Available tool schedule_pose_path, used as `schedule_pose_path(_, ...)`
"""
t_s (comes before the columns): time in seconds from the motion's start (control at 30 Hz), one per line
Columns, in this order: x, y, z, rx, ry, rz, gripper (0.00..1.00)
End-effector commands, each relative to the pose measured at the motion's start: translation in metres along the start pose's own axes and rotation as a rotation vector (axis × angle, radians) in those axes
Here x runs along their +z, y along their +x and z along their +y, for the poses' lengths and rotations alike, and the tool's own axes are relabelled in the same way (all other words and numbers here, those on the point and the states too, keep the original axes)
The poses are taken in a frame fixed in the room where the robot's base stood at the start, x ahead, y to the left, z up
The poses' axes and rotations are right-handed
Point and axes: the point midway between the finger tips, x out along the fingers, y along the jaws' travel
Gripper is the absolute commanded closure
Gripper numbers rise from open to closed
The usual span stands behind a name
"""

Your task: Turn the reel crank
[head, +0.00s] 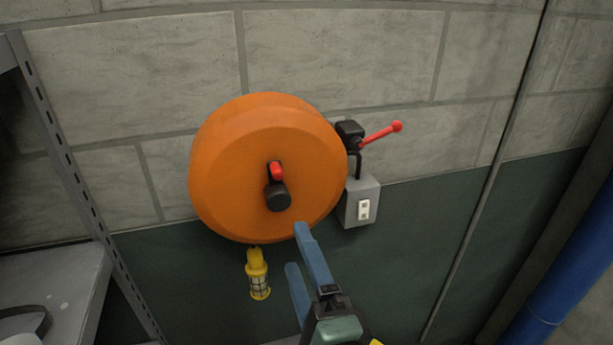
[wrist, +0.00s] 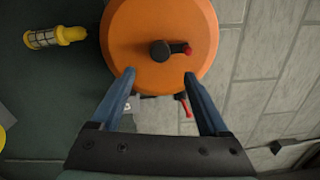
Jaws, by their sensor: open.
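The orange reel (head: 225,170) is mounted on the wall, and it fills the top middle of the wrist view (wrist: 130,30). Its crank (head: 277,196) is a black arm at the reel's centre with a red knob (head: 277,171) at its upper end. In the wrist view the crank (wrist: 161,51) points right, with the red knob (wrist: 182,48) at its right end. My gripper (head: 297,248) is open and empty, below and right of the crank in the head view. In the wrist view its blue fingers (wrist: 160,74) stand apart on either side below the crank, not touching it.
A yellow caged work lamp (head: 258,275) hangs under the reel. A grey switch box (head: 358,203) and a black fitting with a red lever (head: 380,133) are on the wall to the right. A metal shelf (head: 60,290) stands at left, and a blue pipe (head: 565,270) at right.

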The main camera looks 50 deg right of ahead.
Motion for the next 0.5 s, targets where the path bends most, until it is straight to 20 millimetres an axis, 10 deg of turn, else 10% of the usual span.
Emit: schedule_pose_path(0.5,0.000,-0.026,0.000,0.000,0.000,0.001,0.22)
